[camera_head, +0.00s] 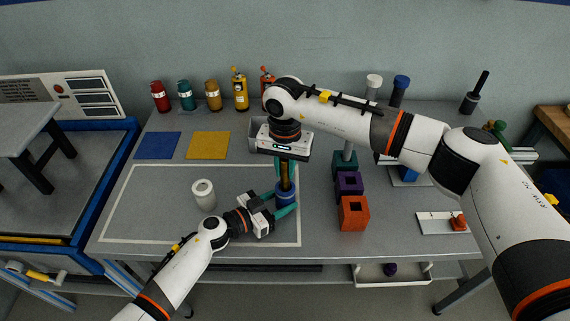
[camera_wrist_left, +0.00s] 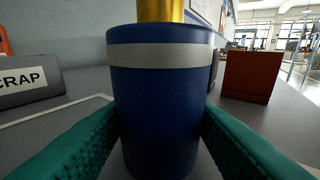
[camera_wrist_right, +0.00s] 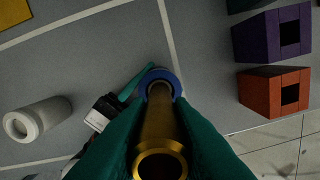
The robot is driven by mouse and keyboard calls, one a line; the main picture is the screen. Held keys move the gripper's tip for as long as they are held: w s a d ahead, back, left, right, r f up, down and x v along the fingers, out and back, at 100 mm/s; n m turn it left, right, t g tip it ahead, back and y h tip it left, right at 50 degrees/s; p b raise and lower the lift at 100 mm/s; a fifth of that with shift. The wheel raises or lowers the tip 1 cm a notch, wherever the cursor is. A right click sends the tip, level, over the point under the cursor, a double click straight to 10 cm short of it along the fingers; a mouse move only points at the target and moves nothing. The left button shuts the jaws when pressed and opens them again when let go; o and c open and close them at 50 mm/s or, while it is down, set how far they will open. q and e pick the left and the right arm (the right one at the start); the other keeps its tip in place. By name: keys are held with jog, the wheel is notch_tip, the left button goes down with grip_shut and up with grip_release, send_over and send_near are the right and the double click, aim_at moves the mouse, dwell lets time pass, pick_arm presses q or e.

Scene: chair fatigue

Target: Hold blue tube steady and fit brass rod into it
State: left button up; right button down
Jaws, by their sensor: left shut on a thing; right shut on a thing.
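The blue tube (camera_head: 286,196) stands upright on the grey table, near the right side of the white outlined area. My left gripper (camera_head: 281,204) is shut on it from the side. In the left wrist view the blue tube (camera_wrist_left: 165,100) has a pale band near its top, with a teal finger on each side. The brass rod (camera_head: 284,174) is upright, and its lower end meets the tube's mouth. My right gripper (camera_wrist_right: 158,115) is shut on the rod from above. The brass rod (camera_wrist_left: 160,10) rises from the tube's top; how deep it sits is hidden.
A white hollow cylinder (camera_head: 203,194) stands left of the tube. Orange (camera_head: 354,213), purple (camera_head: 349,183) and teal (camera_head: 345,162) square-holed blocks stand to the right. A grey SCRAP bin (camera_wrist_left: 38,85) is behind. Blue (camera_head: 158,145) and yellow (camera_head: 208,145) mats lie back left.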

jog(key=c, duration=1.2)
grip_release()
jog(key=shift+r, duration=0.15)
notch_tip(320, 180, up, 12)
jog(key=shift+f, duration=0.1)
pick_arm(q)
jog(key=o, duration=0.8)
jog(key=shift+o, duration=0.2)
